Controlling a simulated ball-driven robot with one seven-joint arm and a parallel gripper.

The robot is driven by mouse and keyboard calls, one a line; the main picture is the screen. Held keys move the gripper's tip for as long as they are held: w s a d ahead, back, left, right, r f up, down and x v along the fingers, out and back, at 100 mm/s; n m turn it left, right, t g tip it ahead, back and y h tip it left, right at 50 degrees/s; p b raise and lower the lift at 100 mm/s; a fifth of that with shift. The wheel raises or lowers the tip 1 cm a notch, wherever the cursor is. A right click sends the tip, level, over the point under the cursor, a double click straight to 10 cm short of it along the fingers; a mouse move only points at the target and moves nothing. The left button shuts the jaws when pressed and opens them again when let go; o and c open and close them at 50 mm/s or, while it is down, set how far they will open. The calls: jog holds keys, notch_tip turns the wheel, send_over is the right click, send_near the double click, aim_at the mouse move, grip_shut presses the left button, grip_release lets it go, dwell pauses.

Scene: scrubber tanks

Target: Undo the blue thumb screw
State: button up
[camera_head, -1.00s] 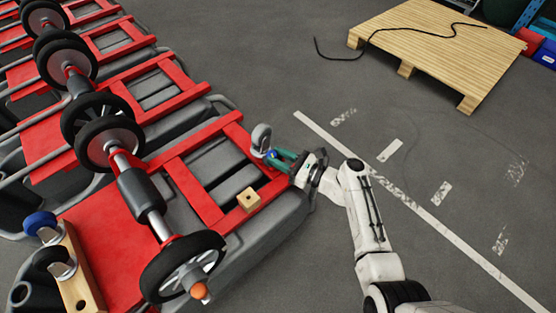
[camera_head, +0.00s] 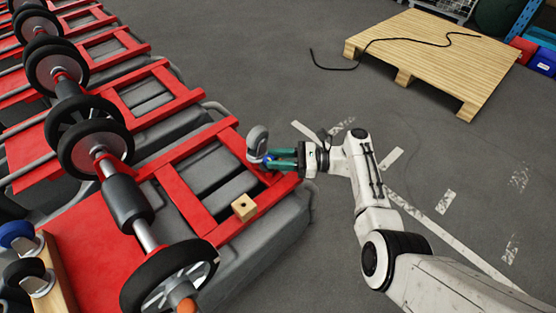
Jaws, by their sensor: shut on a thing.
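The blue thumb screw (camera_head: 267,160) is a small blue spot at the right end of the nearest red frame, beside a grey caster wheel (camera_head: 257,139). My gripper (camera_head: 272,158), with green fingers, reaches in from the right and is shut on the blue thumb screw. The fingers cover most of the screw, so its shaft and how far it is threaded in cannot be seen.
The red frame (camera_head: 190,205) lies on a grey tank, with a small wooden block (camera_head: 244,207) near its front bar. Black wheels on an axle (camera_head: 170,280) stand at left. A wooden pallet (camera_head: 420,50) with a black cable lies behind right.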

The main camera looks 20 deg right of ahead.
jog(key=shift+f, duration=0.1)
jog(key=o, duration=1.1)
jog(key=shift+c, duration=0.2)
jog(key=shift+d, duration=0.1)
jog(key=v, duration=1)
jog(key=shift+s+d+p, duration=0.25)
jog(key=shift+p, duration=0.15)
